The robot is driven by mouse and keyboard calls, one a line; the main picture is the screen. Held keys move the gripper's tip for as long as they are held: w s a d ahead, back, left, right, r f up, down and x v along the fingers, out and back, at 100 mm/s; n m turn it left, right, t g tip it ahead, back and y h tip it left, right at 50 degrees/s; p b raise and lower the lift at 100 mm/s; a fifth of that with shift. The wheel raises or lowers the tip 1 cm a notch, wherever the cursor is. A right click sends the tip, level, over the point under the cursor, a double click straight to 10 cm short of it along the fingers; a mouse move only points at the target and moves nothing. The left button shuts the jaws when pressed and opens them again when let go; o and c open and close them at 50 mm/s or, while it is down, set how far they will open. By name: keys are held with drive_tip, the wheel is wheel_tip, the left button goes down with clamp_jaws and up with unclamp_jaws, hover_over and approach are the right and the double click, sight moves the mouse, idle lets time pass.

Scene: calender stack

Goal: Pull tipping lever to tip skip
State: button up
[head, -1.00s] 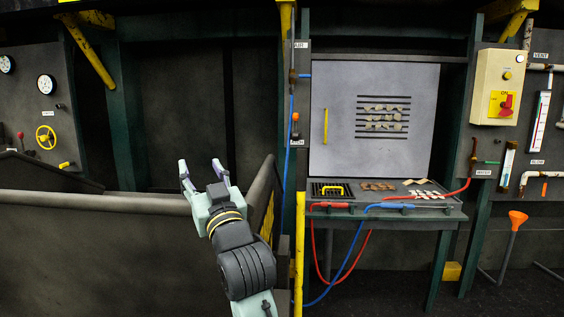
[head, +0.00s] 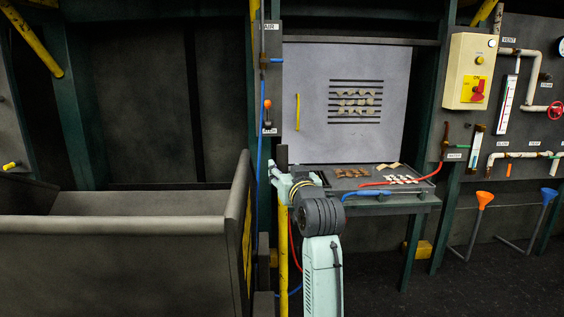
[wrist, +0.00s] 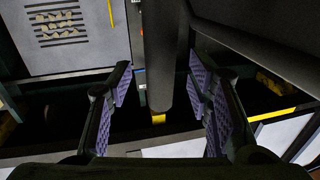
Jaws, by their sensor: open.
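The skip (head: 110,245) is a large dark grey open box at the left of the head view, standing level. Beside its right end stands the tipping lever, an upright yellow shaft (head: 284,250) with a dark cylindrical grip (head: 282,158) on top. My gripper (head: 277,172) is at the lever's grip. In the wrist view the grip (wrist: 160,50) runs down between my two open fingers (wrist: 160,78), with gaps on both sides. A bit of the yellow shaft (wrist: 158,119) shows below it. How deep the grip sits between the fingers is hard to tell.
Behind my arm is a bench (head: 385,202) with a red hose (head: 405,180) and a blue hose lance (head: 372,193). A grey panel (head: 310,90) with a yellow handle stands above it. Orange (head: 484,199) and blue (head: 549,195) funnels are at the right. The floor at lower right is clear.

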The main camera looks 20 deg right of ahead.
sight(284, 168)
drive_tip(key=shift+w+d+p, duration=0.1)
drive_tip(key=shift+w+p, duration=0.25)
drive_tip(key=shift+w, duration=1.45)
drive_tip(key=shift+c, duration=0.5)
clamp_jaws()
